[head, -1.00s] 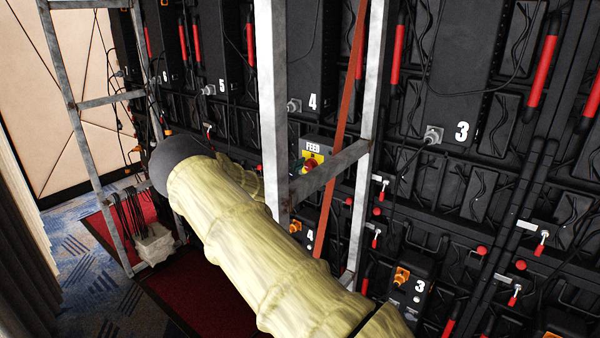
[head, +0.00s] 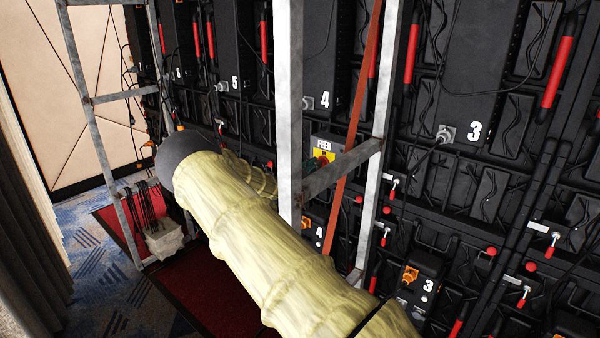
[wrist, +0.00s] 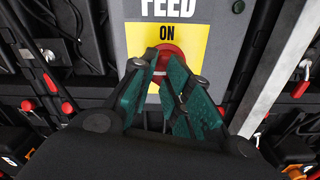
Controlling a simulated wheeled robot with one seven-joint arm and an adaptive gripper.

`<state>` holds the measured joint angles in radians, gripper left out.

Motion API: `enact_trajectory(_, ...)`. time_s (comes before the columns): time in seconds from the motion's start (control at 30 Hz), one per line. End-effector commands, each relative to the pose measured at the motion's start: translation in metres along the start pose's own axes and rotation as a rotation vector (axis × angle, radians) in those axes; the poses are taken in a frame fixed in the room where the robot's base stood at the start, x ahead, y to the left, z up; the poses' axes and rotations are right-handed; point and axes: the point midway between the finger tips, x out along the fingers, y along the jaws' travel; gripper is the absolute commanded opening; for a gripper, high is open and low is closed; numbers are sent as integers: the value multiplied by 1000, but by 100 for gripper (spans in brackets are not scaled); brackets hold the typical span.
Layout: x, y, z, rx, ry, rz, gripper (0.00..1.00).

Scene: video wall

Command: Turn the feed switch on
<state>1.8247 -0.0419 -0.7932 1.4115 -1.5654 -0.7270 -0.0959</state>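The feed switch is a red rotary knob (wrist: 165,68) on a yellow plate (wrist: 196,43) marked ON, below the word FEED on a grey box (wrist: 222,30). A pale mark shows on the knob.
A grey metal frame (head: 290,110) and its diagonal brace stand close to the box and my arm. Black video-wall panels with red handles (head: 412,50) and cables fill the back. A white weight with cables (head: 165,240) sits at the left.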

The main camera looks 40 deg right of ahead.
Motion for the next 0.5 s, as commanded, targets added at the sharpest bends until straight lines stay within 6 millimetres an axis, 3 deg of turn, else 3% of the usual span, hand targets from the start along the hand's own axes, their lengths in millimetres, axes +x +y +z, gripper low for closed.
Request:
enact_trajectory(0.03, 11, -12, 5, -2, -9, -16, 38)
enact_trajectory(0.17, 12, -11, 6, -2, -11, -16, 59)
enact_trajectory(0.5, 2, 0, 1, -3, -5, -5, 59)
